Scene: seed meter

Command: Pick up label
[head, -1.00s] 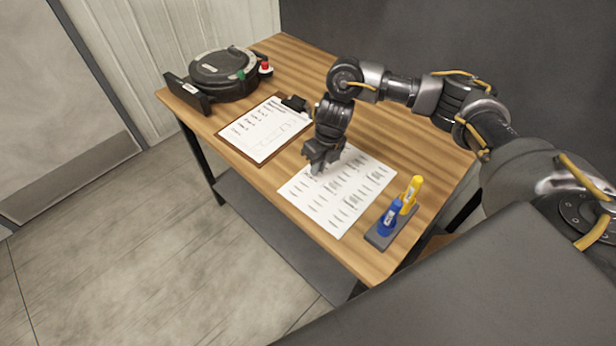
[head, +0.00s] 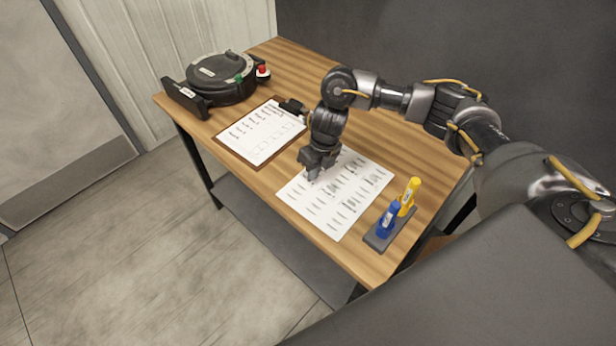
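A white label sheet (head: 345,205) with rows of small printed labels lies flat on the wooden table (head: 300,57). My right gripper (head: 312,177) points down at the sheet's upper left part. Its fingertips are at or just above the paper; I cannot tell whether they touch it. The fingers look close together, but their gap and any label between them are too small to make out. The gripper and wrist hide part of the sheet's upper left. My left gripper is not in view.
A clipboard (head: 247,148) with a written page lies left of the sheet. A black round device (head: 220,78) with a green and a red button stands at the far left. A blue marker (head: 389,220) and a yellow marker (head: 409,196) stand in a grey holder (head: 381,241) at the right.

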